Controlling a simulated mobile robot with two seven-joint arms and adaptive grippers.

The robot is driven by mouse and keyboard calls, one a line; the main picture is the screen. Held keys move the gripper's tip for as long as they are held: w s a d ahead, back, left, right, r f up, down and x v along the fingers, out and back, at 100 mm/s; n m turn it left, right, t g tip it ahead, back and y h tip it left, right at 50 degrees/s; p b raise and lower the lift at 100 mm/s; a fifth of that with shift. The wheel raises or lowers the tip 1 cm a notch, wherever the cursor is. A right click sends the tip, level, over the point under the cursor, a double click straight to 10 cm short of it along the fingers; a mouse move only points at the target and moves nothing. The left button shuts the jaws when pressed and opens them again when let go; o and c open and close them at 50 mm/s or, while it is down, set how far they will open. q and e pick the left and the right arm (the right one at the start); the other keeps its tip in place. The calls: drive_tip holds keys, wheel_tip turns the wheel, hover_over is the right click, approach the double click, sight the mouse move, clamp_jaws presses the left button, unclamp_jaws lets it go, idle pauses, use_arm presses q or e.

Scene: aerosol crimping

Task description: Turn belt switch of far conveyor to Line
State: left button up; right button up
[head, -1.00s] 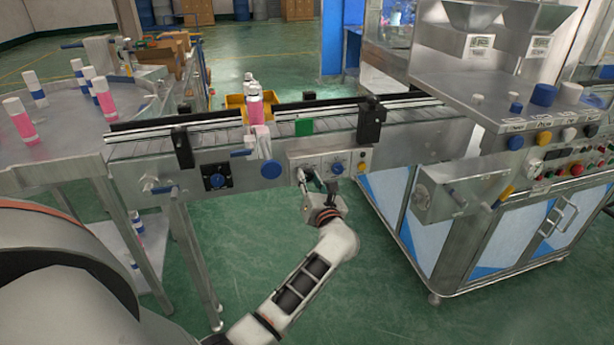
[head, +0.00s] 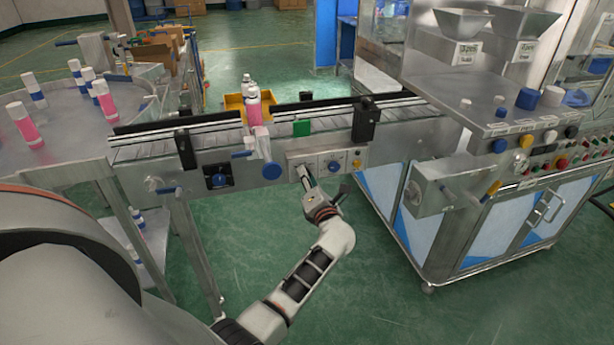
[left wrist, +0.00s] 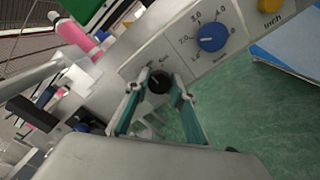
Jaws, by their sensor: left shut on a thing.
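The belt switch is a small black knob (left wrist: 158,82) on the grey control panel of the conveyor (head: 290,135). In the left wrist view it sits between the fingers of my left gripper (left wrist: 160,97), which are shut on it. In the head view my left gripper (head: 306,182) reaches the left part of the panel and hides the switch. The small labels around the switch are too blurred to read. My right gripper is not in view.
A blue speed dial (left wrist: 211,38) and a yellow Inch button (left wrist: 270,4) sit right of the switch. Pink and white cans (head: 253,104) stand on the belt. A round table with cans (head: 60,150) is at left, and a steel machine cabinet (head: 490,225) at right.

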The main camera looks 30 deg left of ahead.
use_arm(q)
drive_tip(key=shift+f, duration=0.1)
drive_tip(key=o, duration=1.1)
drive_tip(key=v, duration=0.7)
drive_tip(key=shift+s+d, duration=0.15)
drive_tip(key=shift+s, duration=0.05)
